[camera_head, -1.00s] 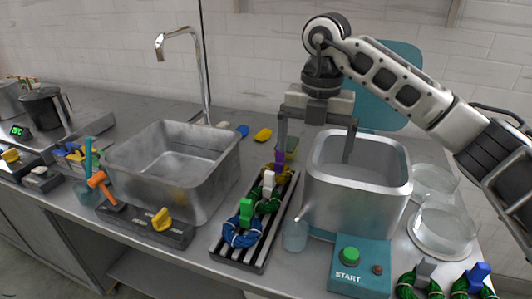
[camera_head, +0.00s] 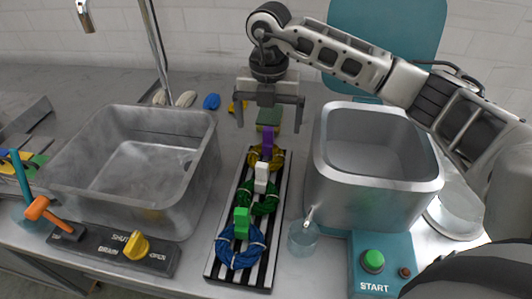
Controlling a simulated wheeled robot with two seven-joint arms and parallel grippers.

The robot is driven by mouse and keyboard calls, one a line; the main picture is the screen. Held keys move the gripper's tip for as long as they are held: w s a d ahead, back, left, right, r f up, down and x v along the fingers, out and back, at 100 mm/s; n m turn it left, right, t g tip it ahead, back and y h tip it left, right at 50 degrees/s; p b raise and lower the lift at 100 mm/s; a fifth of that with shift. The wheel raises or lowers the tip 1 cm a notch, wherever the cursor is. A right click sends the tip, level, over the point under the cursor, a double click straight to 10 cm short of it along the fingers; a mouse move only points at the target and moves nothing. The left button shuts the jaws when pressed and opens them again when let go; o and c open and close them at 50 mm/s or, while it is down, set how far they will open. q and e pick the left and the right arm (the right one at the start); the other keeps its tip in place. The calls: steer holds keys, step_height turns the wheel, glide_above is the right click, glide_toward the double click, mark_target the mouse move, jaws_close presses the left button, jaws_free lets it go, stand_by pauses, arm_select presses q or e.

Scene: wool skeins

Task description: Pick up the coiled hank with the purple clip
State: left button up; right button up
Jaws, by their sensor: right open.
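The coiled hank (camera_head: 254,162) with the purple clip is yellow and lies at the far end of a dark slatted rack. Its purple clip (camera_head: 267,141) stands upright. My right gripper (camera_head: 269,126) is open and empty, pointing down, with one finger on each side of the purple clip's top as seen from the head. Its fingertips look higher than the hank and touch nothing I can see. My left gripper is not in view.
On the same rack (camera_head: 212,267) lie a green hank with a white clip (camera_head: 261,177) and a blue hank (camera_head: 238,258) with a green clip. A metal sink (camera_head: 68,196) stands left, a metal vat (camera_head: 372,192) close right.

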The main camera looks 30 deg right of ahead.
mark_target(268, 130)
steer(key=shift+w+f+p, duration=0.1)
steer(key=shift+f+p, duration=0.3)
steer(key=shift+f, duration=2.7)
steer(key=c, duration=1)
